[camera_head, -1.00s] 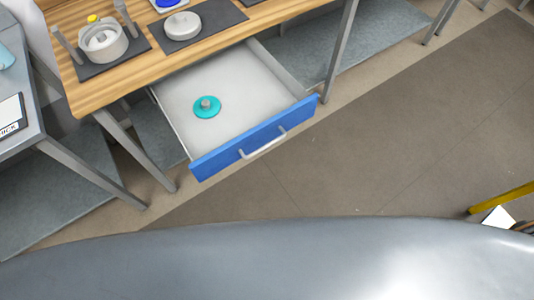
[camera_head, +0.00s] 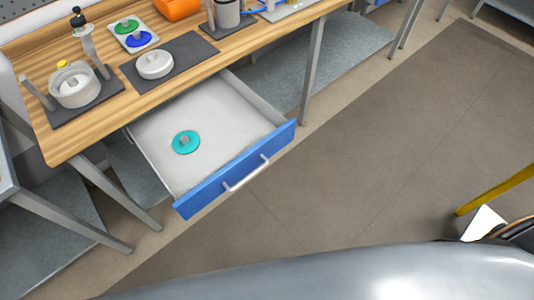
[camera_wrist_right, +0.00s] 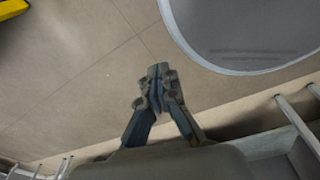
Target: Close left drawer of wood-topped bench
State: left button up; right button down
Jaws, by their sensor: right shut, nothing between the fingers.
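The left drawer (camera_head: 236,184) of the wood-topped bench (camera_head: 98,117) is pulled well out in the head view. It has a blue front, a silver bar handle (camera_head: 246,173) and a pale grey inside. A teal disc with a grey knob (camera_head: 186,143) lies in it. My right gripper (camera_wrist_right: 158,75) shows in the right wrist view, fingertips together and empty, above bare floor and away from the drawer. My left gripper is in neither view.
On the bench top stand a grey pot (camera_head: 75,88) on a dark mat, a white round lid (camera_head: 154,64) and an orange object (camera_head: 178,8). A grey table (camera_head: 8,180) stands at the left. The floor (camera_head: 330,170) before the drawer is clear.

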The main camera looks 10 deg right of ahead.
aim_at(283, 140)
jog(key=w+d+r+n+t+b, duration=0.25)
jog(key=w+d+n, duration=0.25)
jog(key=w, duration=0.4)
jog(key=w+d+r+n+t+b, duration=0.25)
jog(key=w+d+n, duration=0.25)
jog(key=w, duration=0.5)
jog(key=w+r+n+t+b, duration=0.2)
jog(key=w+r+n+t, duration=0.2)
jog(key=w+r+n, duration=0.5)
jog(key=w+a+r+n+t+y+b, duration=0.1)
jog(key=w+a+r+n+y, duration=0.2)
jog(key=r+n, duration=0.4)
jog(key=w+a+r+n+y+b, duration=0.1)
jog(key=w+a+r+n+y, duration=0.1)
jog(key=a+r+n, duration=0.3)
jog(key=w+a+r+n+t+y+b, duration=0.1)
jog(key=w+a+r+n+y+b, duration=0.15)
jog(key=r+n, duration=0.55)
jog(key=p+x, duration=0.1)
jog(key=x, duration=0.3)
jog(key=p+x, duration=0.1)
jog(key=x, duration=0.3)
jog(key=r+p+x, duration=0.1)
jog(key=x, duration=0.3)
jog(key=shift+w+f, duration=0.1)
jog(key=shift+w, duration=0.15)
jog(key=shift+w+a+f, duration=0.1)
jog(key=shift+w+a, duration=0.15)
jog(key=shift+w, duration=0.15)
